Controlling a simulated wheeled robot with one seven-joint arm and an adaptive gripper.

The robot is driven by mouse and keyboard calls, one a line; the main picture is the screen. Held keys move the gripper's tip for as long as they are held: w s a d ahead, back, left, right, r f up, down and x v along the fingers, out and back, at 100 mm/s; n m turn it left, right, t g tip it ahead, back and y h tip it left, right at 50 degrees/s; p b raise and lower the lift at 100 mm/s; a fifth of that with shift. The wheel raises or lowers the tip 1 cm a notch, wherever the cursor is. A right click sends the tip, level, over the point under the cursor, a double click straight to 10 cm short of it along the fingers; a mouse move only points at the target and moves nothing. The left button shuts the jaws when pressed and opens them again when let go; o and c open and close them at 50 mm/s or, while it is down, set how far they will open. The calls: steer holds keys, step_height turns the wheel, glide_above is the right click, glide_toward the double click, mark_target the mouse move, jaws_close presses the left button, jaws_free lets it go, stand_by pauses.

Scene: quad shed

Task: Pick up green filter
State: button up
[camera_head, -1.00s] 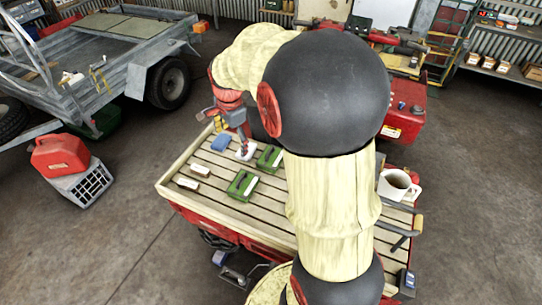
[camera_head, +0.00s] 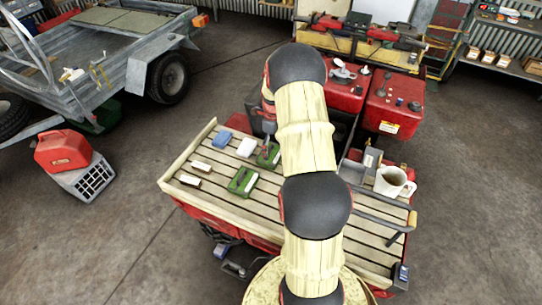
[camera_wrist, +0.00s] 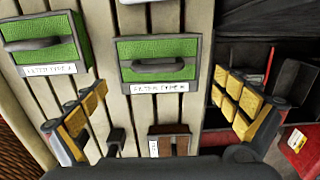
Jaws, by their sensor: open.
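Two green filters with dark frames and handles lie on a slatted bench. The farther one (camera_head: 270,158) is partly hidden by my arm. The nearer one (camera_head: 242,181) lies in front and to its left. In the wrist view, one green filter (camera_wrist: 157,47) is in the middle, ahead of and between the finger lines, and another (camera_wrist: 42,40) is at upper left. Both carry white labels. My gripper (camera_wrist: 162,92) is open and empty, with yellow-padded fingers spread wide. In the head view it is largely hidden by the arm, just above the farther filter.
A white block (camera_head: 246,147) and a blue block (camera_head: 222,140) lie left of the farther filter. Two small pale boxes lie farther left (camera_head: 201,167). Red machinery (camera_head: 395,100) stands behind.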

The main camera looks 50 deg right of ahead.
mark_target(272, 153)
step_height(272, 153, down, 5)
steer(key=shift+w+a+r, duration=0.1)
steer(key=shift+a, duration=0.05)
steer(key=shift+c, duration=0.3)
steer(key=c, duration=0.7)
steer(key=shift+c, duration=0.6)
